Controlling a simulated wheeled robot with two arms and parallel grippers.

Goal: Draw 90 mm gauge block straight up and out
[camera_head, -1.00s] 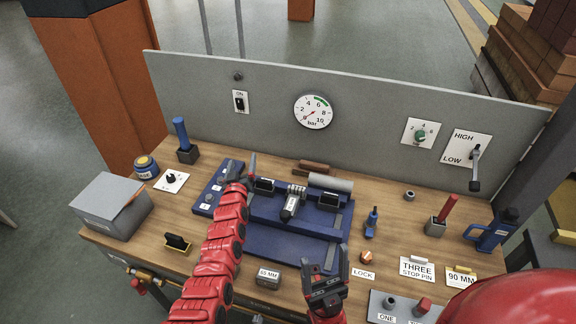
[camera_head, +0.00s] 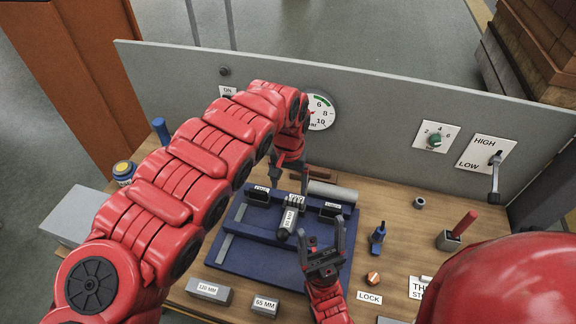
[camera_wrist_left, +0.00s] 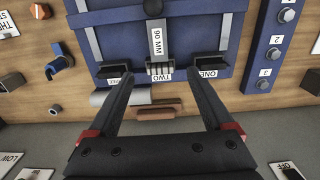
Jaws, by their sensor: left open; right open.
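The 90 mm gauge block (camera_head: 288,222), a grey bar with a white label, lies in the blue fixture (camera_head: 240,262). It also shows in the left wrist view (camera_wrist_left: 157,42), with a ribbed end beside the label TWO. My left gripper (camera_head: 290,182) is open and empty, pointing down over the back of the fixture. In the left wrist view its fingers (camera_wrist_left: 160,82) are spread to either side of the block's ribbed end, apart from it. My right gripper (camera_head: 323,248) is open and empty, at the fixture's front right.
Dark slotted holders (camera_head: 330,212) flank the block. A grey cylinder (camera_head: 335,191) lies behind the fixture. The 120 MM block (camera_head: 208,291) and 65 MM block (camera_head: 265,305) stand in front. An upright panel (camera_head: 370,125) with a gauge closes the bench's back.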

